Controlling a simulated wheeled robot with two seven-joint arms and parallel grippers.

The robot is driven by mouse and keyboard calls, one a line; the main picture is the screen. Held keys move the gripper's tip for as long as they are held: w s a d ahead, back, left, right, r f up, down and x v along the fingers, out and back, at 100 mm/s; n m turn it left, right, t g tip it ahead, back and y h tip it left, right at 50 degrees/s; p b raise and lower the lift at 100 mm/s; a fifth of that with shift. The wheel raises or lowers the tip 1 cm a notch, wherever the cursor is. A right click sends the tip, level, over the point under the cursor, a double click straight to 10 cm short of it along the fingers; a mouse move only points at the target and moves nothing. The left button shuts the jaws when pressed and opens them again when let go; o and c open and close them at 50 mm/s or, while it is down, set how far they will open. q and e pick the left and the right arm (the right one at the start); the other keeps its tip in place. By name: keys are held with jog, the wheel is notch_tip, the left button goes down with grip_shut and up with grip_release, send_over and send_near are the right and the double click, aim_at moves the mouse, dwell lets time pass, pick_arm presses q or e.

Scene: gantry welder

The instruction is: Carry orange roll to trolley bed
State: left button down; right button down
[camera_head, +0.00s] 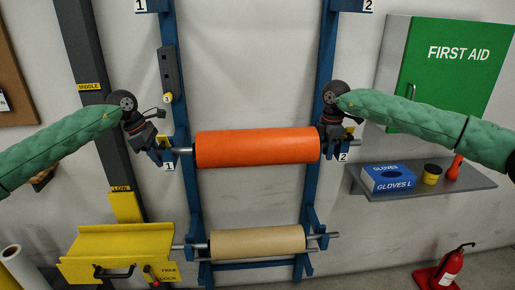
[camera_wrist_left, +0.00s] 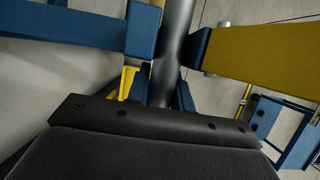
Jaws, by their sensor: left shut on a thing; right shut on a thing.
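The orange roll (camera_head: 257,148) is level on a grey metal shaft between the two blue uprights, at the height of the brackets marked 1 and 2. My left gripper (camera_head: 160,150) is shut on the shaft's left end, beside the bracket. The shaft (camera_wrist_left: 177,40) also shows in the left wrist view, running up between blue and yellow parts. My right gripper (camera_head: 335,138) is shut at the shaft's right end; the exact contact is hidden by the wrist. Whether the shaft still touches its brackets is unclear. A yellow bed-like unit (camera_head: 118,240) with a black handle stands at the lower left; I cannot tell whether it is the trolley bed.
A tan roll (camera_head: 257,242) hangs on a lower shaft beneath the orange one. A dark post (camera_head: 88,80) stands left of the rack. A grey shelf (camera_head: 440,187) with a blue glove box (camera_head: 388,178) is at right. A fire extinguisher (camera_head: 450,268) stands at the lower right.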

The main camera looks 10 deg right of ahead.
dwell(0.7)
pick_arm(q)
jog(key=shift+w+r, duration=0.15)
jog(key=shift+r, duration=0.15)
pick_arm(e)
jog(key=shift+w+r, duration=0.2)
jog(key=shift+r, duration=0.1)
